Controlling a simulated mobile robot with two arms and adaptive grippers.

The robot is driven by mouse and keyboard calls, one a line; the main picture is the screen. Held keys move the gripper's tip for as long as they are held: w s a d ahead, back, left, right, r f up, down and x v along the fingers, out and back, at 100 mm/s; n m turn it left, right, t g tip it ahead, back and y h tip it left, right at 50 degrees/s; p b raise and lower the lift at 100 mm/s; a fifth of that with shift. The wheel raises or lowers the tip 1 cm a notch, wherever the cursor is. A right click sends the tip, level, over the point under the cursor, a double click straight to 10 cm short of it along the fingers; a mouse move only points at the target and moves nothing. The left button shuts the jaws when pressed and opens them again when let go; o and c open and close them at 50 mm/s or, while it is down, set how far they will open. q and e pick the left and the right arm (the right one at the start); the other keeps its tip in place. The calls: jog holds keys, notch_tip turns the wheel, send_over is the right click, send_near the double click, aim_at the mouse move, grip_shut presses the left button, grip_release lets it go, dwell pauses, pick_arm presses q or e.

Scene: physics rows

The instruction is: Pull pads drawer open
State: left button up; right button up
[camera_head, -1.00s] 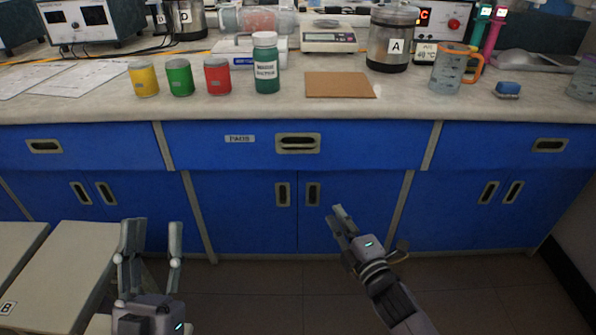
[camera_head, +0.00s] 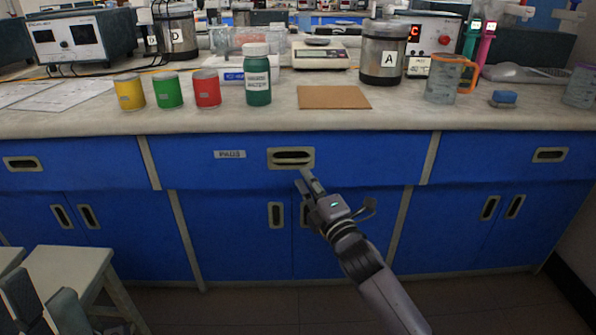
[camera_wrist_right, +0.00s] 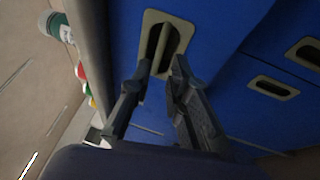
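The pads drawer (camera_head: 370,155) is the blue middle drawer under the bench top, labelled PADS (camera_head: 230,154). Its front looks flush with its neighbours. Its recessed metal handle (camera_head: 291,158) also shows in the right wrist view (camera_wrist_right: 150,20). My right gripper (camera_head: 306,178) is just below and in front of this handle. In the right wrist view my right gripper (camera_wrist_right: 162,66) has its fingers apart, with the handle's bar lined up between the tips; I cannot tell whether they touch it. My left gripper (camera_head: 42,300) is partly cut off at the lower left, its fingers apart and empty.
A pale stool (camera_head: 70,265) stands at the lower left. On the bench top (camera_head: 420,118) are yellow, green and red cans (camera_head: 168,90), a green bottle (camera_head: 258,80) and a brown board (camera_head: 334,97). Cupboard doors lie below the drawer. The floor in front is clear.

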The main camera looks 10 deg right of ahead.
aim_at(298, 167)
jog(key=b+x, duration=0.1)
jog(key=x, duration=0.4)
jog(key=shift+w+a, duration=0.1)
jog(key=shift+w, duration=0.3)
grip_shut()
dwell(0.4)
